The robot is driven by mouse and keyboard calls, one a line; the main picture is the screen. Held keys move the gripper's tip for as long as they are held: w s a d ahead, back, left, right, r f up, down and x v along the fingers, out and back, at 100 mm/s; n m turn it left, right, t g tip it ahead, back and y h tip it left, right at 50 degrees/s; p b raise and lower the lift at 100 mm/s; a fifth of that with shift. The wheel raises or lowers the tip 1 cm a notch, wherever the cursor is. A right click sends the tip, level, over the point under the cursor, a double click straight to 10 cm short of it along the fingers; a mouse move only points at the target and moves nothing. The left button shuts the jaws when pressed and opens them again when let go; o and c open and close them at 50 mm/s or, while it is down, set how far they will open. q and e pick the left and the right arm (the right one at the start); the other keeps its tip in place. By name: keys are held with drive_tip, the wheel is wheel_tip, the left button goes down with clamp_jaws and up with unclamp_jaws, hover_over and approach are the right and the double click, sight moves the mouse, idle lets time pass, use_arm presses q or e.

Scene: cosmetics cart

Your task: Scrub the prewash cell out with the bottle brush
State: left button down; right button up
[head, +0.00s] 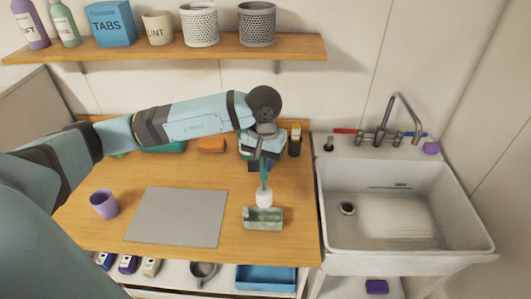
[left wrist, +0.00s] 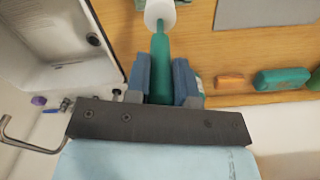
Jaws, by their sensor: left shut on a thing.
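The bottle brush has a teal handle (head: 264,173) and a white head (head: 264,198). My left gripper (head: 262,163) is shut on the handle, and the brush points down with its white head lowest. In the left wrist view the teal handle (left wrist: 160,68) sits between the two blue fingers and the white head (left wrist: 159,13) is at the top edge. A small mottled green-grey trough (head: 263,224), which looks like the prewash cell, lies on the wooden counter right under the brush. The white head overlaps its back edge; I cannot tell whether they touch. My right gripper is not in view.
A grey mat (head: 176,216) and a purple cup (head: 104,204) are on the counter to the left. An orange block (head: 211,145) and a dark bottle (head: 295,140) stand behind. A white sink (head: 392,210) is at the right. A shelf (head: 170,49) hangs above.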

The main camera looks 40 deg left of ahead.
sight(266, 180)
use_arm(q)
drive_tip(key=shift+w+d+f, duration=0.1)
drive_tip(key=shift+d+f, duration=0.05)
drive_tip(key=shift+d, duration=0.1)
drive_tip(key=shift+f, duration=0.6)
wheel_tip(266, 180, down, 5)
drive_tip(key=shift+r+b, duration=0.1)
drive_tip(key=shift+b, duration=0.85)
drive_tip(key=shift+f, duration=0.8)
drive_tip(key=shift+a+f+b, duration=0.1)
drive_tip(key=shift+f+b, duration=0.7)
drive_tip(key=shift+b, duration=0.4)
